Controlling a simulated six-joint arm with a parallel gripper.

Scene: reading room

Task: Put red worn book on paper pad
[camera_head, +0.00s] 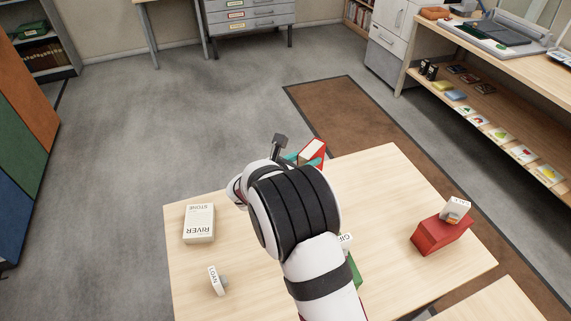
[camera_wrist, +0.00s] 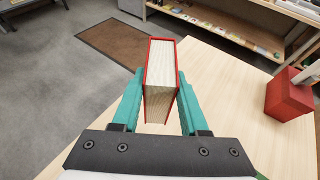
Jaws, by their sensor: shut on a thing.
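A red-covered book with pale page edges (camera_wrist: 161,62) stands between the two teal fingers of my gripper (camera_wrist: 160,90) in the wrist view. The fingers press on its two sides. In the head view the red book (camera_head: 313,151) shows past my wrist, near the far edge of the table; its lower part is hidden. My gripper (camera_head: 305,158) is mostly hidden behind my arm there. I cannot make out a paper pad; my arm covers the middle of the table.
On the table (camera_head: 385,190) are a white book marked RIVER STONE (camera_head: 199,222), a small LOAN sign (camera_head: 215,281), a red block (camera_head: 440,233) with a small sign on it (camera_head: 456,210), and a partly hidden green object (camera_head: 354,271). The table's far right is clear.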

